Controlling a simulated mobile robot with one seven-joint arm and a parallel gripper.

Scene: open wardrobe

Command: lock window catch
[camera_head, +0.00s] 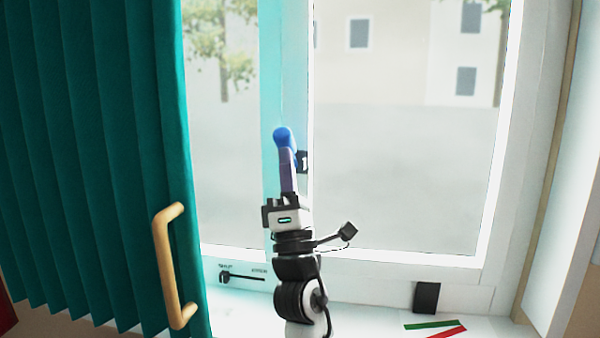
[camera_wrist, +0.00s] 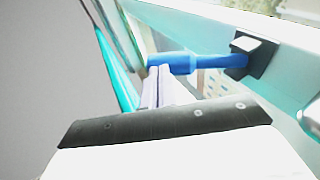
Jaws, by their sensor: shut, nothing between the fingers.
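The window catch has a blue handle (camera_head: 282,137) on the window's middle upright, with its black mount (camera_head: 303,162) partly hidden behind my fingers in the head view. In the wrist view the blue handle (camera_wrist: 195,62) runs sideways from its black mount (camera_wrist: 262,54) on the white frame. My gripper (camera_head: 287,154) is shut and empty, pointing up just below the handle. In the wrist view my fingertips (camera_wrist: 158,70) are at the handle's free left end, touching it or very close; I cannot tell which.
A green curtain (camera_head: 90,130) with a wooden handle (camera_head: 168,265) hangs at the left. A slider (camera_head: 240,276) sits on the lower frame. A black block (camera_head: 426,297) and green and red strips (camera_head: 435,325) are at the lower right. The right pane (camera_head: 400,150) is unobstructed.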

